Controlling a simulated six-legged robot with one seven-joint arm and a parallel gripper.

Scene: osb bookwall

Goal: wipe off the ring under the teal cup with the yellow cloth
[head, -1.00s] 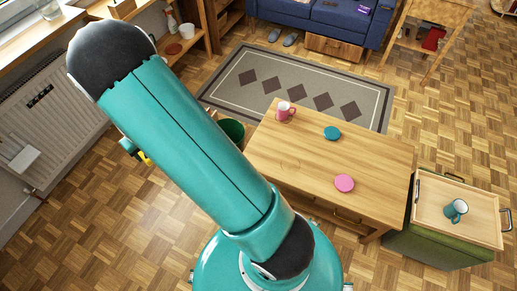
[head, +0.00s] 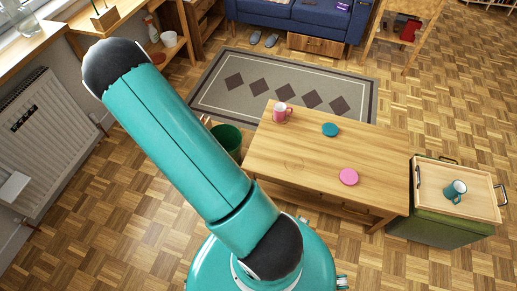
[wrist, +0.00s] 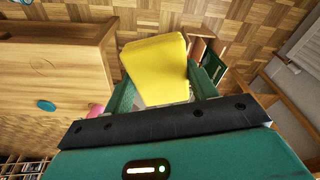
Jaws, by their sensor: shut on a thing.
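The teal cup (head: 455,191) stands upright on a light wooden tray (head: 478,205) at the right. A faint ring (head: 293,163) shows on the bare left part of the wooden table (head: 385,150), well apart from the cup. The yellow cloth (wrist: 155,65) is a folded pad in the wrist view. My gripper (wrist: 165,88) is shut on it, with a green finger at each side. The cloth is held over the floor beside a wooden piece of furniture. In the head view my arm hides the gripper and cloth.
On the table are a pink mug (head: 281,114), a teal disc (head: 330,130) and a pink disc (head: 348,177). A green bin (head: 228,137) stands by the table's left side. The tray rests on a green box (head: 430,226). A radiator (head: 45,120) lines the left wall.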

